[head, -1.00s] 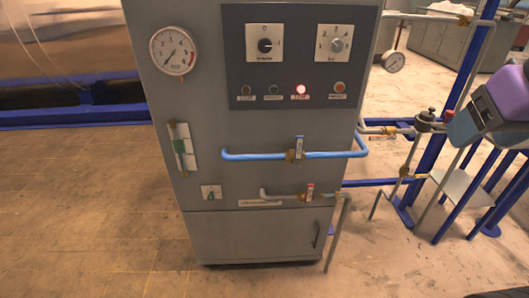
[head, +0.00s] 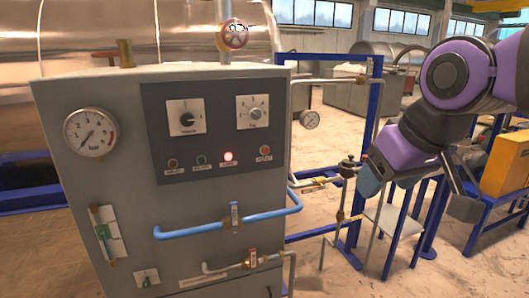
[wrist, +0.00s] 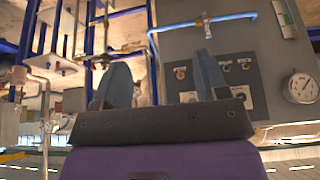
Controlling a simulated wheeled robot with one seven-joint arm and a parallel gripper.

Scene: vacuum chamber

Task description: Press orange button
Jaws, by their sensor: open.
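The orange button (head: 265,152) is at the right end of the row of small buttons on the dark control panel. In the wrist view, which looks turned over, it shows as a small orange spot (wrist: 180,73) between the fingers, close beside the right one. My gripper (head: 415,197) is at the right of the head view, well to the right of the cabinet. It is open and empty, with both fingers (wrist: 160,65) visible and apart in the wrist view. Nothing hides the button.
The grey cabinet (head: 130,185) also bears a lit red lamp (head: 228,156), two knobs, a gauge (head: 90,132) and a blue pipe (head: 185,231). A blue frame with pipes and a valve (head: 345,168) stands between cabinet and gripper. Floor shows in front of the frame.

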